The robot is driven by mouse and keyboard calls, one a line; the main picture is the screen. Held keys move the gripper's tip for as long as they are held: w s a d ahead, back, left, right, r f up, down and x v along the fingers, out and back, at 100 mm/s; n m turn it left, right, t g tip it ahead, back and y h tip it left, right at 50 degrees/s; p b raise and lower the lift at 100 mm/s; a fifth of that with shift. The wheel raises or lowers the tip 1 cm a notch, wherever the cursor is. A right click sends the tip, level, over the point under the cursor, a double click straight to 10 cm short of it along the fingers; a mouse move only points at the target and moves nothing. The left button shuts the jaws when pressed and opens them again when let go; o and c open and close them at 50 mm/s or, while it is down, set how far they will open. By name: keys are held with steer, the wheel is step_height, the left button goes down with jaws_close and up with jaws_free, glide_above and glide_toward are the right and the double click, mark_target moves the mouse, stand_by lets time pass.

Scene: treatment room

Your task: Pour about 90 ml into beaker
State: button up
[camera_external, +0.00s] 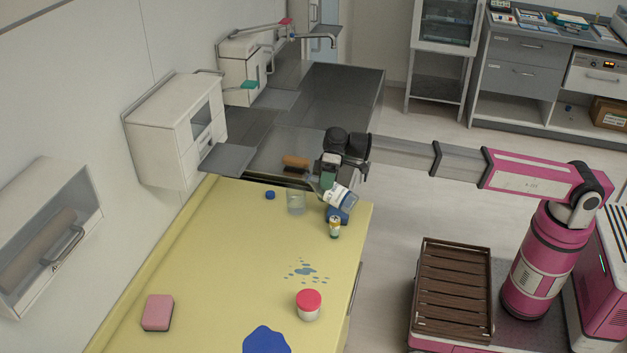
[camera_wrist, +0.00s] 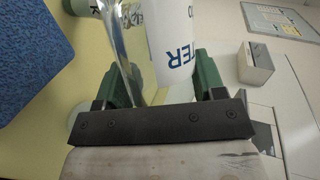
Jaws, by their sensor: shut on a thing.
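My gripper (camera_external: 328,182) is shut on a bottle (camera_external: 340,195) at the far end of the yellow counter. The bottle has a white label with blue lettering and lies well tilted, one end toward the left. In the wrist view the label (camera_wrist: 172,42) ends in "TER", and my green fingers (camera_wrist: 165,82) stand on both sides of the bottle. The clear beaker (camera_external: 296,203) stands upright on the counter, just left of and below the bottle. I cannot tell how much liquid is in it, or whether any is flowing. The bottle's mouth is not clear.
A blue block (camera_external: 338,216) and a small jar (camera_external: 334,229) stand close under the bottle. A blue cap (camera_external: 270,195) lies left of the beaker. Nearer are bluish spots (camera_external: 304,271), a red-lidded jar (camera_external: 309,306), a pink block (camera_external: 157,312) and a blue patch (camera_external: 266,341). The middle-left counter is clear.

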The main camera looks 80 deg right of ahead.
steer(key=shift+s+r+n+t, duration=0.1)
steer(key=shift+r+n+t, duration=0.25)
steer(key=shift+r, duration=0.4)
steer(key=shift+r+h, duration=0.2)
steer(key=shift+h, duration=0.1)
stand_by(1.2)
